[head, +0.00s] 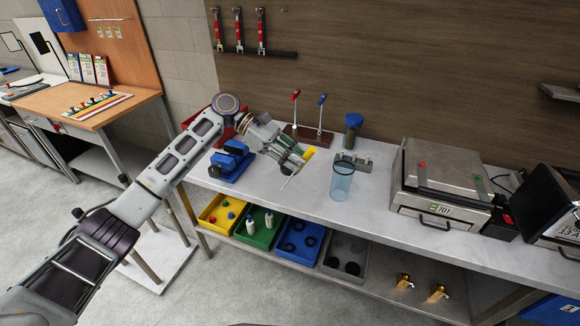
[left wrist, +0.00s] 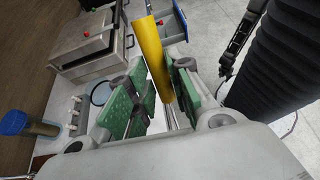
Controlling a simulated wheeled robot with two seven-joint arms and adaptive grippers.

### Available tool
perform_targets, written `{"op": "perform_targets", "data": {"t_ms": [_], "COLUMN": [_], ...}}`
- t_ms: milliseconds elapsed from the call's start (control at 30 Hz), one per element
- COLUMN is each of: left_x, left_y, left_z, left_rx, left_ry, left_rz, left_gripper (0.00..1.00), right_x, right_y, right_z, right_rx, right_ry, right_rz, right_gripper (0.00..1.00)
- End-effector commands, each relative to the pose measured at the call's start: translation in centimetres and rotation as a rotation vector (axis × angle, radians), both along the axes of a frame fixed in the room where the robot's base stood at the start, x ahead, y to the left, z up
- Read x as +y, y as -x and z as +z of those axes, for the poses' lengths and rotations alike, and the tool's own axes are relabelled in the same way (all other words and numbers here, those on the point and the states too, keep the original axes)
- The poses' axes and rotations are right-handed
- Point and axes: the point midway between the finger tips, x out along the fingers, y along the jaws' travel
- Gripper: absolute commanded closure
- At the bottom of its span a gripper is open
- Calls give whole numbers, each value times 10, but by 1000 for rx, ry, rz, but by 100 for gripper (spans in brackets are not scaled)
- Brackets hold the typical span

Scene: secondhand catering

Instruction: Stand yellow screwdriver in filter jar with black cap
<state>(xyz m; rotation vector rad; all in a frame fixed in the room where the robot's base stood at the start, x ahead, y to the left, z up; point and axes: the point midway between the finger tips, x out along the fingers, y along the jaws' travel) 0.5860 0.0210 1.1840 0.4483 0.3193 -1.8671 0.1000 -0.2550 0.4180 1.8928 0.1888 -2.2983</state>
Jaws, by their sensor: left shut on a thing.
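My left gripper (head: 297,158) is shut on the yellow screwdriver (head: 310,153) and holds it tilted above the bench. In the left wrist view the yellow handle (left wrist: 152,52) sticks out beyond the green finger pads, and the thin shaft runs back between them. A clear bluish jar (head: 341,184) with a dark rim stands upright on the bench, just right of the gripper and apart from it. Its round rim (left wrist: 101,93) shows in the left wrist view. I cannot make out a separate black cap.
Behind the clear jar are a grey rack (head: 352,161) and a blue-lidded jar (head: 353,130). A blue clamp-like tool (head: 232,161) stands left, a stand with red and blue levers (head: 308,134) behind. A steel press (head: 443,180) is right. Coloured bins fill the lower shelf.

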Motion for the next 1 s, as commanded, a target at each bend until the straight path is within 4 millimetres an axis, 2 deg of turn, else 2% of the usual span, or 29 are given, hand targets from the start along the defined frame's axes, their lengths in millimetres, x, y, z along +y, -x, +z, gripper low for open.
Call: {"op": "perform_targets", "data": {"t_ms": [300,600,800,1000], "left_x": [-9,-15,-17,-17], "left_y": [-11,-23,-31,-41], "left_z": [26,52,70,89], "left_rx": [13,15,10,-2], "left_ry": [65,133,185,246], "left_rz": [222,417,540,651], "left_gripper": [100,100,100,100], "right_x": [-10,-16,-18,-15], "right_y": [38,61,65,51], "right_z": [-17,-28,-33,-35], "right_rx": [-2,-33,-76,-151], "right_ry": [5,2,-4,-19], "right_rz": [4,9,12,15], "right_gripper": [60,60,60,60]}}
